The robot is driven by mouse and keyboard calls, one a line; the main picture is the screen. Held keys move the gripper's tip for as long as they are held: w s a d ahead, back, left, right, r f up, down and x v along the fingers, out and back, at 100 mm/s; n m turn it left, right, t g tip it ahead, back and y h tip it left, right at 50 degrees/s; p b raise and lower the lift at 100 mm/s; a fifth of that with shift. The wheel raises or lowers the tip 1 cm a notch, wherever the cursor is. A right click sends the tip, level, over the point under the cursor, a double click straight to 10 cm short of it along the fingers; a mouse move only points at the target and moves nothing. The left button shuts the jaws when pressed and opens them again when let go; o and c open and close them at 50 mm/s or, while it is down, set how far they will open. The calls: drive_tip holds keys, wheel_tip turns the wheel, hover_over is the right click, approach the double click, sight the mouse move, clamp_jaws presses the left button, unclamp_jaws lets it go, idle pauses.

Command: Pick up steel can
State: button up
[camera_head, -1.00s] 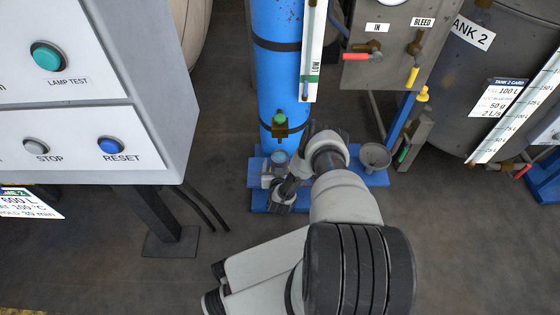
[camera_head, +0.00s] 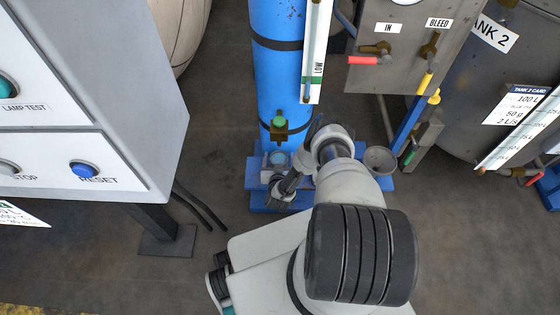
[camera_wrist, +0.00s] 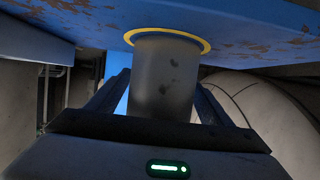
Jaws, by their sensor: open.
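The steel can is a dull grey cylinder with dark spots. In the wrist view the steel can (camera_wrist: 165,85) fills the middle, its far end against a rust-marked blue surface (camera_wrist: 255,35) inside a yellow ring (camera_wrist: 205,45). My gripper (camera_wrist: 163,98) is open, one dark finger on each side of the can; contact cannot be told. The near end of the can is hidden behind the gripper body.
The blue column (camera_head: 277,80) rises right behind the can. A grey funnel-like cup (camera_head: 381,160) stands to the right. A control box (camera_head: 95,110) is at left, a valve panel (camera_head: 400,50) and tank (camera_head: 470,90) at right. Dark floor is clear at lower right.

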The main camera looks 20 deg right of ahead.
drive_tip(key=c, duration=1.3)
drive_tip(key=shift+r, duration=0.4)
